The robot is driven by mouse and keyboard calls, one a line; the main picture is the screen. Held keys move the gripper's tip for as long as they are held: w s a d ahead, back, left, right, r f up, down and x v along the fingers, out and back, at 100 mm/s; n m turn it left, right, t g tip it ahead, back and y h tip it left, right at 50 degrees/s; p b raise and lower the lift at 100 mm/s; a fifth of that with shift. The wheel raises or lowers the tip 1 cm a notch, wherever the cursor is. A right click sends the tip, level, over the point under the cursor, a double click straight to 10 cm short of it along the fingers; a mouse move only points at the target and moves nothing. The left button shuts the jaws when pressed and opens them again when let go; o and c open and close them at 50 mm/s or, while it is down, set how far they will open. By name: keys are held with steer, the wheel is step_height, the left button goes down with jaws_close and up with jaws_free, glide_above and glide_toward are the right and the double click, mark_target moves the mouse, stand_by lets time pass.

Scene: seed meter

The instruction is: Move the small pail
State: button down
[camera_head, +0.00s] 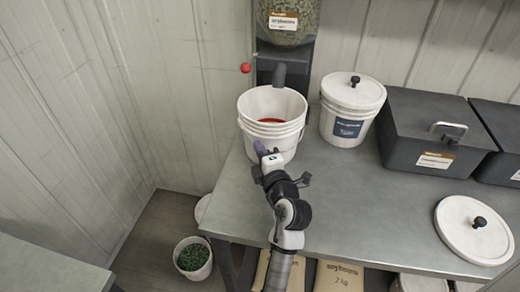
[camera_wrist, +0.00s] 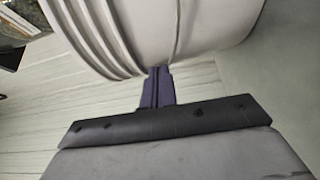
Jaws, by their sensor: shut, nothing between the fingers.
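A small white pail (camera_head: 272,120) without its lid stands on the grey counter below the dispenser spout, with something reddish inside. Its ribbed side fills the top of the wrist view (camera_wrist: 150,35). My gripper (camera_head: 262,150) is at the near side of the pail, below its ribbed rim. In the wrist view my gripper (camera_wrist: 157,75) has its purple fingers together, their tips at the pail's wall. Nothing shows between them. Whether the tips touch the wall I cannot tell.
A lidded white pail (camera_head: 351,108) stands right of the open one, then dark grey boxes (camera_head: 424,130). A loose white lid (camera_head: 473,230) lies at the counter's right. The counter (camera_head: 370,195) between is clear. A pail of green contents (camera_head: 192,258) stands on the floor. The dispenser (camera_head: 287,25) is above.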

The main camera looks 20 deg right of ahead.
mark_target(265, 142)
steer(key=w+d+p, duration=0.1)
steer(key=p, duration=0.1)
steer(key=w+d+p, duration=0.1)
steer(key=shift+d+r+p, duration=0.15)
steer(key=shift+r+p, duration=0.1)
steer(key=shift+p, duration=0.15)
steer(key=shift+w+d+f, duration=0.25)
steer(key=shift+w+d, duration=0.15)
steer(key=shift+s, duration=0.1)
